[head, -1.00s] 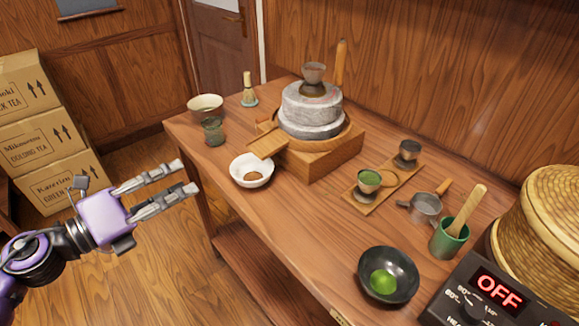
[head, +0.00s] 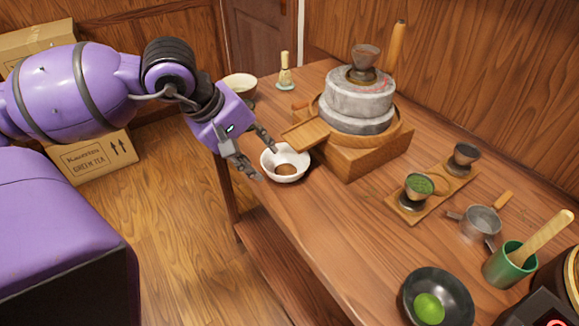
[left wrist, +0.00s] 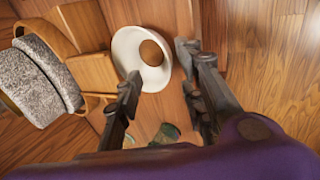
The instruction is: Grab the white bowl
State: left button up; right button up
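The white bowl (head: 284,154) stands upright near the left edge of the wooden table, with a brown patch inside it. It also shows in the left wrist view (left wrist: 128,52), just beyond the fingertips. My left gripper (head: 264,164) is open at the bowl's left side, its fingertips close to the rim. In the left wrist view, the fingers of my left gripper (left wrist: 161,60) are spread apart with part of the bowl showing between them. I cannot tell whether a finger touches the bowl. My right gripper is not in view.
The stone mill (head: 357,105) on its wooden base stands just right of the bowl, its wooden spout near the rim. A cream bowl (head: 240,83) and a whisk (head: 285,74) stand behind. A dark bowl (head: 443,291) stands at the front right.

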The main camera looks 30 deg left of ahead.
aim_at(269, 169)
pick_arm(q)
jog(key=b+x, duration=0.1)
jog(key=x, duration=0.4)
jog(key=shift+w+a+f, duration=0.1)
jog(key=shift+f, duration=0.3)
grip_shut()
